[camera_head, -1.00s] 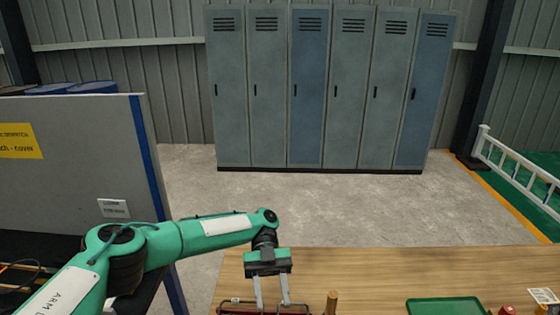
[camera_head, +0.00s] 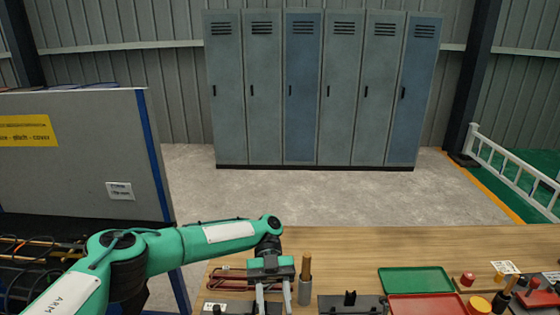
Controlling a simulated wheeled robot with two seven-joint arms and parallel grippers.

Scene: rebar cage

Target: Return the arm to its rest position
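My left arm, green with dark joints, comes in from the lower left and reaches over the near left part of the wooden table (camera_head: 400,243). Its gripper (camera_head: 274,298) points down, with its two pale fingers apart and nothing seen between them. The fingertips run to the bottom edge of the picture, so I cannot tell whether they touch anything. A wooden-handled tool in a grey holder (camera_head: 304,291) stands just right of the gripper. Dark red bent bars (camera_head: 232,280) lie just left of and behind it. My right arm is not in view.
A grey partition (camera_head: 80,150) with a blue edge stands left, with dark bars (camera_head: 40,250) before it. A green tray (camera_head: 415,281), a red tray (camera_head: 428,305), a black fixture (camera_head: 350,302) and small parts occupy the table's right. Lockers (camera_head: 320,90) stand behind clear floor.

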